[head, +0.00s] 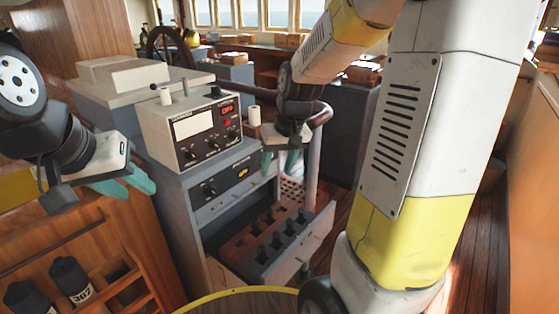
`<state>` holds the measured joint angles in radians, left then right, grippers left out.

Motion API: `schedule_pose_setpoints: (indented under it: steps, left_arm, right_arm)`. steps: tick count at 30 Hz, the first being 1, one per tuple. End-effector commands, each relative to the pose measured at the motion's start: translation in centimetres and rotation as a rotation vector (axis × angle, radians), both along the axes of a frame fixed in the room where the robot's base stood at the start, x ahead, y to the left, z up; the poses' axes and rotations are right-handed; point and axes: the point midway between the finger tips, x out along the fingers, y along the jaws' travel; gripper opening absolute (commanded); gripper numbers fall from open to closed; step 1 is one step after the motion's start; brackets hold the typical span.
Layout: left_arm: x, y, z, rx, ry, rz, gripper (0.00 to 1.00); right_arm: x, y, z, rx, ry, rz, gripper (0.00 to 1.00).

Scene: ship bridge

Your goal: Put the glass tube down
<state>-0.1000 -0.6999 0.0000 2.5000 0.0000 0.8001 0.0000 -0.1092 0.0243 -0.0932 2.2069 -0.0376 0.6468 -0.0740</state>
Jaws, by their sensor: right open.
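I cannot make out a clear glass tube in the head view. My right gripper (280,163) points down above the open drawer (318,236), its teal fingers apart and no tube visible between them. The drawer holds a dark rack (285,243) with several slots and a brown block (237,247) beside it. My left gripper (139,191) is at the left, in front of the grey cabinet, with its teal fingers apart and nothing seen between them.
A beige instrument (190,130) with knobs stands on the grey cabinet (172,186). Black bottles (70,280) sit in a wooden rack at lower left. Wooden floor is clear at right.

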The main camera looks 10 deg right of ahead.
Motion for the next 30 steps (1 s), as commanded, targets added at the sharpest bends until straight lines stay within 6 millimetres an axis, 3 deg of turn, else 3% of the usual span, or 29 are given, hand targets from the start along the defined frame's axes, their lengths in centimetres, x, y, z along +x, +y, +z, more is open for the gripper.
schedule_pose_setpoints:
  steps: [1, 6, 12, 15, 20, 30]
  left_arm:
    - [0.0, 0.0, 0.0, 0.000, 0.000, 0.000, 0.36]
    - [0.0, 0.0, 0.0, 0.000, 0.000, 0.000, 0.36]
    - [0.0, 0.0, 0.0, 0.000, 0.000, 0.000, 0.36]
    - [0.0, 0.0, 0.0, 0.000, 0.000, 0.000, 0.36]
    - [0.0, 0.0, 0.0, 0.000, 0.000, 0.000, 0.36]
    - [0.0, 0.0, 0.0, 0.000, 0.000, 0.000, 0.36]
  right_arm:
    - [-1.7, 0.0, 2.3, 0.014, -0.040, -0.007, 0.48]
    - [-7.6, 0.3, 7.2, 0.049, -0.138, -0.025, 0.48]
    - [-13.5, 0.6, 9.8, 0.072, -0.230, -0.039, 0.48]
    - [-15.2, 0.7, 10.2, 0.077, -0.256, -0.044, 0.48]
    - [-16.2, 0.7, 10.3, 0.080, -0.269, -0.047, 0.48]
    - [-16.2, 0.7, 10.4, 0.080, -0.270, -0.047, 0.48]
